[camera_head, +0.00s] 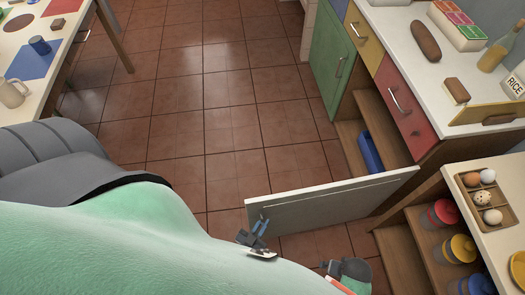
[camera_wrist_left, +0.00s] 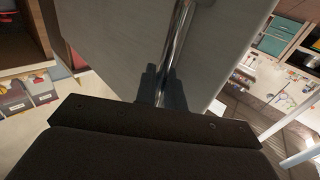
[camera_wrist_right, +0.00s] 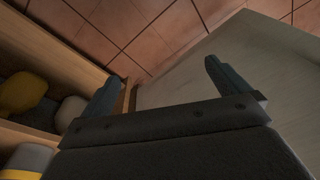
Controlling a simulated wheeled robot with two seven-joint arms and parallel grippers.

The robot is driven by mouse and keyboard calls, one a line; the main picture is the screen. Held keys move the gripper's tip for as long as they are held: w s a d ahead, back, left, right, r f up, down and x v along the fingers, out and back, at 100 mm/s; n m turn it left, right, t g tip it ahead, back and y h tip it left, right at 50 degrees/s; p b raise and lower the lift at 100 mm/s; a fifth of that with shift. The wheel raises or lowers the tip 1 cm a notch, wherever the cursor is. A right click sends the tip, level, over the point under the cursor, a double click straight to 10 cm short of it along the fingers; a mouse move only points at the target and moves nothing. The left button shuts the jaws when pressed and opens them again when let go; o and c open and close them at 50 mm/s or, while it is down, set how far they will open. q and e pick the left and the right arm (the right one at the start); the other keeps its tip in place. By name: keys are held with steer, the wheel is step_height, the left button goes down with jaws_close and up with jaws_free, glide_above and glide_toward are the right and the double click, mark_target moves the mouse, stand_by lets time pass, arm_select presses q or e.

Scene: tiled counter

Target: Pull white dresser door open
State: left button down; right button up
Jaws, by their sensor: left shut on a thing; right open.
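The white dresser door (camera_head: 330,208) stands wide open, swung out from the dresser over the tiled floor. Its grey-white panel fills much of the left wrist view (camera_wrist_left: 110,45). My left gripper (camera_head: 260,232) is at the door's free end; in the left wrist view its fingers (camera_wrist_left: 162,88) are closed around the metal bar handle (camera_wrist_left: 181,35). My right gripper (camera_wrist_right: 160,88) is open and empty, beside the door panel (camera_wrist_right: 250,60) in the right wrist view. The dresser compartment behind the door is exposed, with a blue object (camera_head: 370,153) inside.
Green (camera_head: 330,60), yellow (camera_head: 363,32) and red (camera_head: 405,108) fronts line the dresser. Open shelves with lidded jars (camera_head: 440,215) stand at right, under a counter with an egg tray (camera_head: 482,178). A table (camera_head: 70,30) is at upper left. The middle floor is clear.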

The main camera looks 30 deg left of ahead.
arm_select(q)
steer(key=shift+w+r, duration=0.1)
steer(key=shift+r, duration=0.05)
steer(key=c, duration=1.6)
jaws_free()
steer(key=s+b, duration=0.1)
steer(key=s, duration=0.3)
steer(key=s+b, duration=0.1)
steer(key=s, duration=0.2)
steer(key=shift+s+a, duration=0.2)
steer(key=shift+s, duration=0.2)
arm_select(e)
step_height(320, 180, up, 9)
steer(key=shift+a+r, duration=0.2)
steer(key=shift+a, duration=0.1)
arm_select(q)
steer(key=shift+s, duration=0.1)
